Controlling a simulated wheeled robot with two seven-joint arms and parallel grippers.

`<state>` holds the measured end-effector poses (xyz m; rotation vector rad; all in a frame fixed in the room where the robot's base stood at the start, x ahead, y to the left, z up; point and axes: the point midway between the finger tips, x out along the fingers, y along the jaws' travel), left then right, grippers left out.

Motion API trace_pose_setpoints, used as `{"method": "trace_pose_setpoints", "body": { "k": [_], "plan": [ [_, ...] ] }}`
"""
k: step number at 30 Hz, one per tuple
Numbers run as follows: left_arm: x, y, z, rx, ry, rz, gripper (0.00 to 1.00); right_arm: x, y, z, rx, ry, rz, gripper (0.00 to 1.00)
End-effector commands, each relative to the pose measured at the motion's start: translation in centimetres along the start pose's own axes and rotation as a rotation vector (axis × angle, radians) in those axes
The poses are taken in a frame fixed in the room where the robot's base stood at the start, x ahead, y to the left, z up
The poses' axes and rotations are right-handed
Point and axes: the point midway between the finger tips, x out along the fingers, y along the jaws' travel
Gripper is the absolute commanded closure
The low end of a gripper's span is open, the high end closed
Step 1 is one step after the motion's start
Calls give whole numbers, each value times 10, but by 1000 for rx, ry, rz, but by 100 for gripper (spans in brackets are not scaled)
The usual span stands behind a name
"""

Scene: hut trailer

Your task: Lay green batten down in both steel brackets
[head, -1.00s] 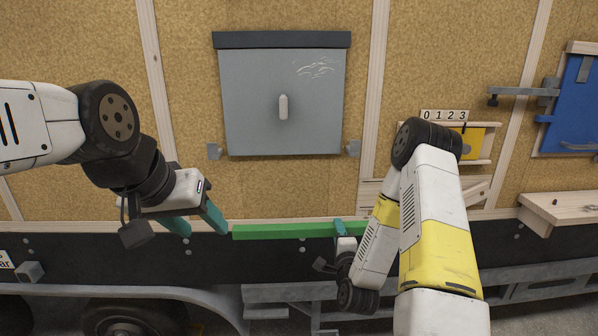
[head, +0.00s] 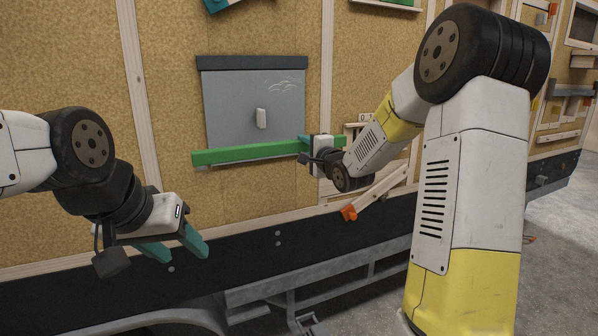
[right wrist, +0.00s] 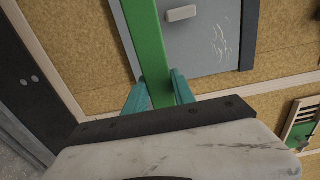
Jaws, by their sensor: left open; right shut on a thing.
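The green batten (head: 245,153) is held level, in front of the lower part of the grey hatch panel (head: 255,95). My right gripper (head: 304,143) is shut on the batten near its right end, and a short green end shows beyond the gripper. In the right wrist view the batten (right wrist: 148,45) passes between the two teal fingers (right wrist: 158,92). The steel brackets by the hatch's lower corners cannot be made out now; the batten and my right gripper cover that area. My left gripper (head: 176,246) is open and empty, low at the left, apart from the batten.
An orange-tipped wooden brace (head: 350,212) slants below right of the hatch. Pale vertical studs (head: 326,60) divide the wall. A dark skirt (head: 80,295) and grey chassis rail (head: 330,270) run along the bottom. The wall between my left gripper and the batten is clear.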

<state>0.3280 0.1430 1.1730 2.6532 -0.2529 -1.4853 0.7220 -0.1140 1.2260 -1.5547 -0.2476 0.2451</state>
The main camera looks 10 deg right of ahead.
Motion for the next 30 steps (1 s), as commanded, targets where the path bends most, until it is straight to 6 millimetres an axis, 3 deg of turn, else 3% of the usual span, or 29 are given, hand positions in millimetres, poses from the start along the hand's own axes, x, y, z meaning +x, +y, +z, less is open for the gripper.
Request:
{"method": "trace_pose_setpoints", "body": {
  "k": [14, 30],
  "plan": [
    [0, 0, 0, 0, 0, 0, 49, -1, -7, -1, 0, 2, 1, 100],
    [0, 0, 0, 0, 0, 0, 49, 31, -5, 0, 0, 1, 0, 100]
  ]
}}
